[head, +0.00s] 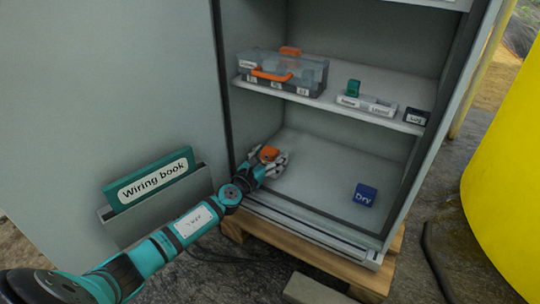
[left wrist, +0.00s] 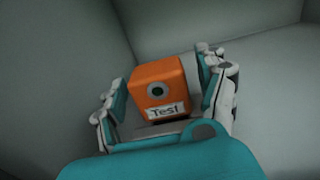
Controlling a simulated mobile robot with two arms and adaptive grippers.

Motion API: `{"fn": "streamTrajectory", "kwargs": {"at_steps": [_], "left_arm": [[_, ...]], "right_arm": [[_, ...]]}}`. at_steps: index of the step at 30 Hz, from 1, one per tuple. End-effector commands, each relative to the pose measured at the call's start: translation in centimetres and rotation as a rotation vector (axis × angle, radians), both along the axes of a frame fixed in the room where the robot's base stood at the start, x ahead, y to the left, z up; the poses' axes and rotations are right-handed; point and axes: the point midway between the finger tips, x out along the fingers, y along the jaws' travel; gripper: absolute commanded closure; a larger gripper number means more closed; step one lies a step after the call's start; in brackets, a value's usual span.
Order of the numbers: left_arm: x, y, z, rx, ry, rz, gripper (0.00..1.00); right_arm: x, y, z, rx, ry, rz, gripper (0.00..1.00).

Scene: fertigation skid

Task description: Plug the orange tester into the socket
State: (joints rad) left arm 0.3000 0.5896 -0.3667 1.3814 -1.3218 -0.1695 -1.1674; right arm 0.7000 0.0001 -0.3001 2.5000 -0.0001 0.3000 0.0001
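The orange tester (head: 269,153), a small block labelled "Test" with a round dark port on its face, is low in the cabinet near its left wall. It also shows large in the left wrist view (left wrist: 157,85). My left gripper (head: 275,162) is around it, one finger on each side. In the left wrist view the fingers (left wrist: 160,92) stand open, with a visible gap on each side of the block. I cannot tell what the tester rests on. No socket is clearly identifiable. My right gripper is not in view.
The upper shelf (head: 336,107) holds a clear case (head: 283,75) with an orange handle, a white labelled strip (head: 367,105) with a green block (head: 353,88), and a dark labelled block (head: 416,117). A blue "Dry" block (head: 365,195) sits on the cabinet floor (head: 330,170), otherwise largely clear. A wiring book (head: 150,182) sits in the door pocket.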

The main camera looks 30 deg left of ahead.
Motion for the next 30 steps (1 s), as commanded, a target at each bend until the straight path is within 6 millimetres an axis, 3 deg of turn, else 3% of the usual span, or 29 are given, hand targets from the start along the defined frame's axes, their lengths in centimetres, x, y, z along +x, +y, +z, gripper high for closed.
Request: {"fn": "streamTrajectory", "kwargs": {"at_steps": [10, 21, 30], "left_arm": [[-1.2, 0.1, -0.2, 0.001, 0.002, 0.0, 0.27], [-8.7, 0.3, -0.2, 0.002, 0.004, -0.001, 0.27], [-11.8, 0.4, -0.1, 0.001, 0.002, 0.0, 0.27]], "right_arm": [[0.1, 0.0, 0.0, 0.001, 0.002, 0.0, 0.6], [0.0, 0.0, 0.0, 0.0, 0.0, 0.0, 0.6], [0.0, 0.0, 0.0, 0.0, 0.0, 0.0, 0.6]]}}
